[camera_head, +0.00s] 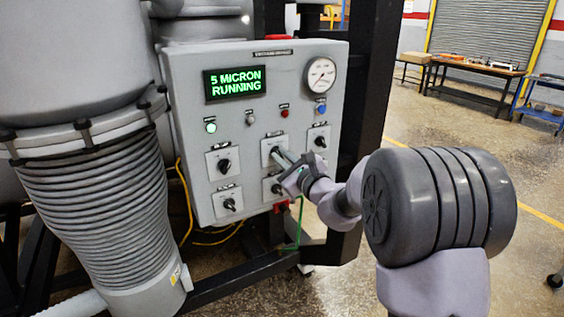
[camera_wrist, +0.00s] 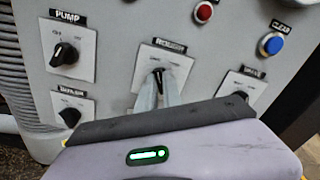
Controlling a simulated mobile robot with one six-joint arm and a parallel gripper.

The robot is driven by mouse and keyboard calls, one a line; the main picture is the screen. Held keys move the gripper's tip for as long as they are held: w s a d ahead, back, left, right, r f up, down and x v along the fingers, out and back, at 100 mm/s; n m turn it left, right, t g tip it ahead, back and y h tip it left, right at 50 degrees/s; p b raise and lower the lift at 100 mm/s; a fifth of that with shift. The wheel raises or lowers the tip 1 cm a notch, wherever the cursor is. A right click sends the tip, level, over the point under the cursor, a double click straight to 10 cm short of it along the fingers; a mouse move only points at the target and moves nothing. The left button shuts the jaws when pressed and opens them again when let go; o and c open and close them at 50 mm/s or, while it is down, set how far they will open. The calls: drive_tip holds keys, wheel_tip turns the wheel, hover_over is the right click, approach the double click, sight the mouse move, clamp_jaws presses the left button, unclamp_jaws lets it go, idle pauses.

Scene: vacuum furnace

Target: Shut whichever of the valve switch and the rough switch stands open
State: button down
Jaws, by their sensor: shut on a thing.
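A grey control panel (camera_head: 190,95) carries several black rotary switches on pale plates. My gripper (camera_head: 284,158) reaches the upper middle switch (camera_wrist: 158,72). In the wrist view its two pale fingers (camera_wrist: 157,94) close on that switch's black knob, one on each side. The label above it is too blurred to read surely; the knob looks roughly upright, partly hidden by the fingers. To its right is another switch (camera_wrist: 238,96) with an unreadable label; it also shows in the head view (camera_head: 320,141). I cannot tell which is the valve or rough switch.
The pump switch (camera_wrist: 66,53) is at the upper left, with another switch (camera_wrist: 70,116) below it. The display (camera_head: 235,83) reads "5 MICRON RUNNING". A gauge (camera_head: 320,75), a blue button (camera_wrist: 271,43) and a red button (camera_wrist: 203,12) sit above. Open floor lies to the right.

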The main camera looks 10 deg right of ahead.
idle(0.4)
drive_tip(key=c, duration=1.5)
unclamp_jaws()
drive_tip(key=p+v, duration=0.2)
drive_tip(key=v, duration=1.5)
drive_tip(key=shift+s, duration=0.2)
